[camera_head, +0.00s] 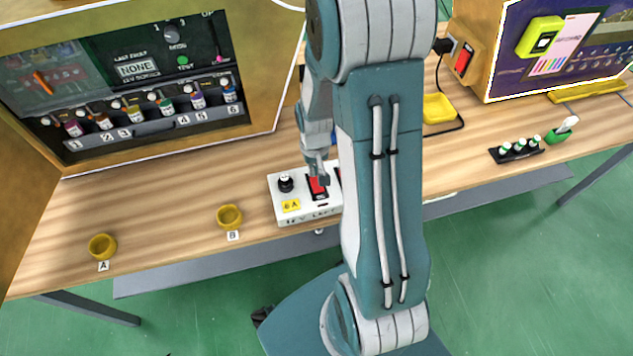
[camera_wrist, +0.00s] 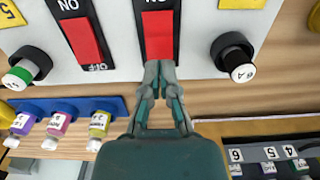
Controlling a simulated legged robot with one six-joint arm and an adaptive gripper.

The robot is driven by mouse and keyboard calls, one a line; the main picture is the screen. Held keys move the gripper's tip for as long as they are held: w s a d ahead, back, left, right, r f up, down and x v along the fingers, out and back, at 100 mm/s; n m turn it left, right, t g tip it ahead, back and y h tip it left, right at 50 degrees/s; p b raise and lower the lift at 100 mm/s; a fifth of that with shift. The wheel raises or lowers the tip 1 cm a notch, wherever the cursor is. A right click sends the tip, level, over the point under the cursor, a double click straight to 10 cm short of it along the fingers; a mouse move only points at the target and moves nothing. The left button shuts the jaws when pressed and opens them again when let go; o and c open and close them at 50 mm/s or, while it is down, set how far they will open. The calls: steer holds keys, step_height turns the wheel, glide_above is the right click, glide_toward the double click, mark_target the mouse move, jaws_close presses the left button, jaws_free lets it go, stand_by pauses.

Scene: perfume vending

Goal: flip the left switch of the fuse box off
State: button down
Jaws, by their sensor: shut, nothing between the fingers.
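The white fuse box (camera_head: 274,197) sits on the wooden counter. Its left red switch (camera_head: 316,187) is beside a black knob (camera_head: 286,184). In the wrist view, which is turned around, this switch (camera_wrist: 158,32) is by the knob (camera_wrist: 234,58) marked 6A, with ON lettering above it. The right red switch (camera_wrist: 82,38) has an OFF label at its lower end; my arm mostly hides it in the head view. My gripper (camera_wrist: 159,68) is shut and empty, its tips at the left switch's lower end in the wrist view. Contact cannot be told, and the tips hide any label there.
Yellow cups A (camera_head: 101,247) and B (camera_head: 229,215) stand left of the fuse box. The vending machine (camera_head: 150,80) is behind, left. A yellow tray (camera_head: 438,108) and black bottle rack (camera_head: 517,150) are at right. Bare counter lies between the cups and machine.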

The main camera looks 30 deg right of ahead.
mark_target(315, 179)
steer(key=shift+f, duration=1.3)
stand_by(0.7)
steer(key=shift+r, duration=3.55)
steer(key=s+a+r+n+t, duration=0.1)
steer(key=s+a+r+t, duration=0.1)
steer(key=r, duration=0.5)
steer(key=s+a+r+n+t, duration=0.1)
steer(key=s+a+r, duration=0.4)
steer(key=r, duration=0.3)
steer(key=s+a+r+n+t, duration=0.1)
steer(key=s+a+r, duration=0.3)
steer(key=r, duration=0.4)
steer(key=shift+s+r+t, duration=0.2)
steer(key=shift+s+t, duration=0.6)
steer(key=shift+s, duration=0.05)
